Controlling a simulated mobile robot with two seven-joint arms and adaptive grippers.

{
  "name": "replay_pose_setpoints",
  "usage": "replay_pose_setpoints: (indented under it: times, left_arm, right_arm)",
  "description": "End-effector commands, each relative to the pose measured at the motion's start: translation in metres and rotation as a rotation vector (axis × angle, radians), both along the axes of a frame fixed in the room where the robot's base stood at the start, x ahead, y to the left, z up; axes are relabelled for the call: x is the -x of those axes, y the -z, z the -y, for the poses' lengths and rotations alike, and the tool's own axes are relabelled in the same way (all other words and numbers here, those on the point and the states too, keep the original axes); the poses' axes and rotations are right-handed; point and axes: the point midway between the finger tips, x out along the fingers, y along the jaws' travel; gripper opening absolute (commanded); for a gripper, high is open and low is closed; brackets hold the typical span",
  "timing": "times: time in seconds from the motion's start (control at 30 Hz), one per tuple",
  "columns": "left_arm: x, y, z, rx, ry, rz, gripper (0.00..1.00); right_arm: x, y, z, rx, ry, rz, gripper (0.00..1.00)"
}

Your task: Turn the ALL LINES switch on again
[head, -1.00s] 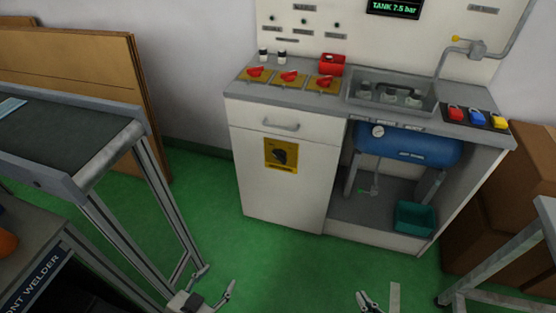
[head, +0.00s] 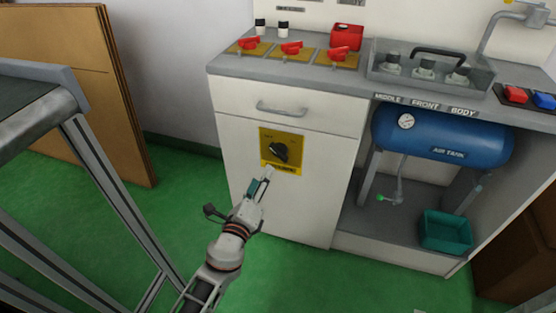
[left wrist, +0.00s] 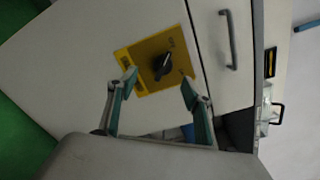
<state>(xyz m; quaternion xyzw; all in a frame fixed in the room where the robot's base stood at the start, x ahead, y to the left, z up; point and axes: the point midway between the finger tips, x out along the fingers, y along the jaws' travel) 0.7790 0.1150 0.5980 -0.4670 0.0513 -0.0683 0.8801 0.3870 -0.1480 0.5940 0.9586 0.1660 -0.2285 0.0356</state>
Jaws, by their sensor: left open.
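The switch is a black rotary knob (head: 279,152) on a yellow plate (head: 269,136) on the white cabinet door, below the drawer. Its label is too small to read. The left wrist view shows the knob (left wrist: 162,66) as well, on its yellow plate (left wrist: 143,52). My left gripper (head: 267,180) is in front of the door, just below the plate. In the left wrist view my left gripper (left wrist: 158,84) is open, with the knob appearing between and beyond its fingertips. Nothing is between the fingers. My right gripper is out of view.
Several red rotary handles (head: 291,48) and a red padlock-like box (head: 347,37) are on the countertop. A drawer handle (head: 281,109) sticks out above the plate. A blue air tank (head: 441,137) and a teal bin (head: 446,230) are at right. A conveyor frame (head: 115,190) stands at left.

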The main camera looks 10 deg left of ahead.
Motion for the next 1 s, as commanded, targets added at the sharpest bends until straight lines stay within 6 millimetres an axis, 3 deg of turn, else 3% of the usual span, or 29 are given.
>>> replay_pose_setpoints:
  times: [0.03,0.27,0.7,1.0]
  left_arm:
    - [-0.006,0.017,0.007,-0.055,0.012,0.002,0.5]
    - [-0.029,0.007,0.02,-0.185,0.035,0.057,0.5]
    - [-0.082,0.008,0.03,-0.184,0.033,0.056,0.5]
    - [-0.103,0.005,0.034,-0.184,0.034,0.058,0.5]
  right_arm:
    - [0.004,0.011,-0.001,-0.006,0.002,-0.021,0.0]
    - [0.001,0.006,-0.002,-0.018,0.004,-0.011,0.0]
    - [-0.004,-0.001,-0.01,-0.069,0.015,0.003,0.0]
    - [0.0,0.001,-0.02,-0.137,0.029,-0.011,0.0]
